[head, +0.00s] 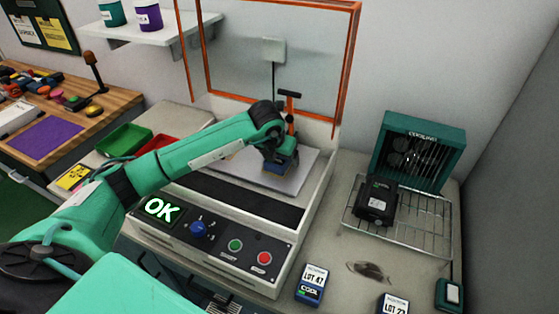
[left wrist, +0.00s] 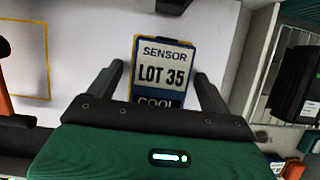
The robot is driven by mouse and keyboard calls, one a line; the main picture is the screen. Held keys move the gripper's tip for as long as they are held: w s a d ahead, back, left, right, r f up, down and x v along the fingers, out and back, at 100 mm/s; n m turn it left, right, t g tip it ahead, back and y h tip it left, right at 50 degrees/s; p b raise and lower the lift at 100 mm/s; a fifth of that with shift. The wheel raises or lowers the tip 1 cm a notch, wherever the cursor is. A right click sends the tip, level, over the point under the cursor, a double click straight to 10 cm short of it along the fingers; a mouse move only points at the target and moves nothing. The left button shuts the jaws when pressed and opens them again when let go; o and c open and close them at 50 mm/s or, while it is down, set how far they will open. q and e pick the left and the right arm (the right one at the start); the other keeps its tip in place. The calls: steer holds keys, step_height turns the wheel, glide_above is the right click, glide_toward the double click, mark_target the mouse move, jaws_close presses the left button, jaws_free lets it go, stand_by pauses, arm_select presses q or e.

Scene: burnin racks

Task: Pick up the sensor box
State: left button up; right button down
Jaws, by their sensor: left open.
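A blue sensor box (head: 284,164) with a white label stands on the pale plate (head: 300,178) of the test machine. In the left wrist view the sensor box (left wrist: 163,60) reads "SENSOR LOT 35", with "COOL" lower down, partly hidden by my gripper. My left gripper (head: 278,152) is over the sensor box, its jaws open. In the left wrist view the left gripper (left wrist: 160,78) has one finger on each side of the box, with a small gap showing on both sides. My right gripper is not in view.
An orange-framed clear hood (head: 353,50) stands raised behind the plate. At right are a wire rack (head: 425,238) with a black box (head: 377,200), a cooling fan (head: 412,150), and boxes LOT 47 (head: 311,284) and LOT 23 (head: 394,304).

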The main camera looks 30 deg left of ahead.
arm_select(q)
steer(key=c, duration=1.2)
steer(key=shift+o, duration=0.2)
